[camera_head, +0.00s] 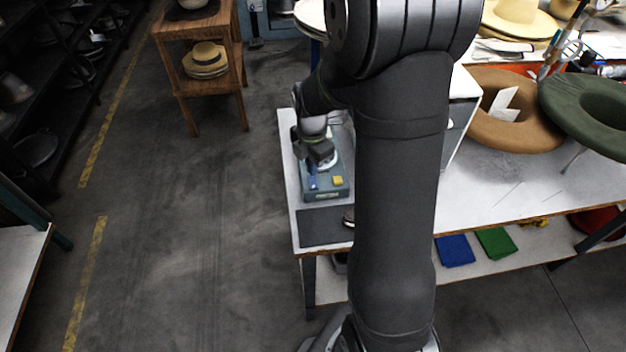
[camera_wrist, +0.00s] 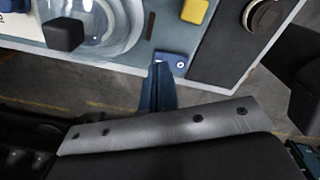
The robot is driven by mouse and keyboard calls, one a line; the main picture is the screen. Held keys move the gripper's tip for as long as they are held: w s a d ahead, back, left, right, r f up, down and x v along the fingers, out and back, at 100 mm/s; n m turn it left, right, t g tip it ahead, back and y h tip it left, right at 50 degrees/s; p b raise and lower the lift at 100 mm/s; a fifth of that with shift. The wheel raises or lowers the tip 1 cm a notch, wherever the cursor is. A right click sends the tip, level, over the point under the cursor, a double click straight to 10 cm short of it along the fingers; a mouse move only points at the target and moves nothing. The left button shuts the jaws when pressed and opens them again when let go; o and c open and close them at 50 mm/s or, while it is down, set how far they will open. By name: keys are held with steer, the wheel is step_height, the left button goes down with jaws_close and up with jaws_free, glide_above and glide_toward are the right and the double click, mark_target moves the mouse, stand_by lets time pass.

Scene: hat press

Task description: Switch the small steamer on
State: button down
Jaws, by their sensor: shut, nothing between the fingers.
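The small steamer (camera_head: 344,195) is a blue-grey box at the left end of the white table, and its front corner also shows in the wrist view (camera_wrist: 222,72). A yellow button (camera_head: 337,180) sits on top, also in the wrist view (camera_wrist: 194,11).
A dark panel (camera_head: 322,228) lies in front of the steamer. Brown (camera_head: 508,110) and green (camera_head: 590,115) hats lie on the table to the right. Blue (camera_head: 454,250) and green (camera_head: 496,243) cloths lie on the shelf below.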

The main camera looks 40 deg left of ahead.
steer(key=shift+f, duration=0.95)
stand_by(0.6)
steer(key=shift+r, duration=3.55)
steer(key=shift+f, duration=0.1)
step_height(320, 180, down, 7)
